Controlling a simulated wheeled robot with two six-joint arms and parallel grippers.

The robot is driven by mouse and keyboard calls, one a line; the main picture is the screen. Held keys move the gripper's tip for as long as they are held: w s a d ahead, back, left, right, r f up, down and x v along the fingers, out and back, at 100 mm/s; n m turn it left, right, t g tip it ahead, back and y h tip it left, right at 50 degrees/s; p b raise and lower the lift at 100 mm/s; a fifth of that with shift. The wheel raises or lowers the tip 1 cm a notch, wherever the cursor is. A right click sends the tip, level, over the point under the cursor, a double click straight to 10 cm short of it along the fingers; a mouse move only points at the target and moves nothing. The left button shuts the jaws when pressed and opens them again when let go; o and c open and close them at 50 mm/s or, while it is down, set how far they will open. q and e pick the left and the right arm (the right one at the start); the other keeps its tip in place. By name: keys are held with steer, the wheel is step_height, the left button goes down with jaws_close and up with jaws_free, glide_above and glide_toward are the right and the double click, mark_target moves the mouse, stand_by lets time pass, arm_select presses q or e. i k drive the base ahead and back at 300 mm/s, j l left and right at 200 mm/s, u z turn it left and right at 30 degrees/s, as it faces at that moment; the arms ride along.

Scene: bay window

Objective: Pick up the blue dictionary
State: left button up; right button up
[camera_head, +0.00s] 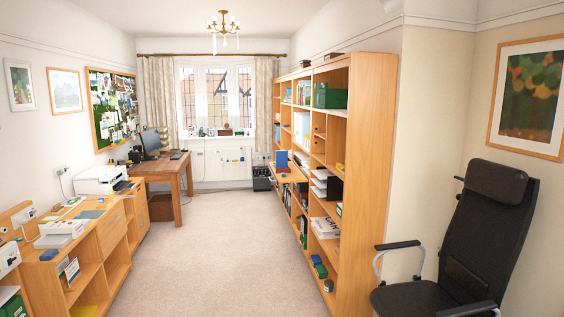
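A blue upright book-like thing (282,161) stands on a wooden ledge (291,175) that juts from the bookcase on the right side of the room. It may be the blue dictionary, but it is too small to read a title. It is well away from me, beyond the near end of the bookcase. Neither of my grippers shows in the head view.
A tall wooden bookcase (366,130) lines the right side. A black office chair (470,250) stands at the near right. Low wooden cabinets (112,228) and a desk (166,168) line the left. The carpet (215,250) between them is clear.

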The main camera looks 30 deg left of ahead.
mark_target(281, 156)
steer(key=i+j+u, duration=1.15)
steer(key=i+u, duration=0.3)
steer(key=i, duration=0.15)
steer(key=i+u, duration=0.2)
steer(key=i, duration=1.5)
steer(key=i+z, duration=0.15)
steer(key=i, duration=0.45)
steer(key=i+j+z, duration=0.2)
steer(key=i, duration=0.35)
steer(key=i+j+z, duration=0.15)
steer(key=i, duration=0.4)
steer(key=i+j+z, duration=0.2)
steer(key=i+z, duration=0.15)
steer(key=z, duration=0.15)
steer(key=i+j+z, duration=0.6)
steer(key=j+z, duration=0.2)
steer(key=z, duration=0.15)
steer(key=i+j+z, duration=0.15)
steer(key=j+z, duration=0.35)
steer(key=i+j+z, duration=0.1)
steer(key=j+z, duration=0.2)
steer(key=j, duration=0.3)
steer(key=j+z, duration=0.3)
steer(key=j, duration=0.3)
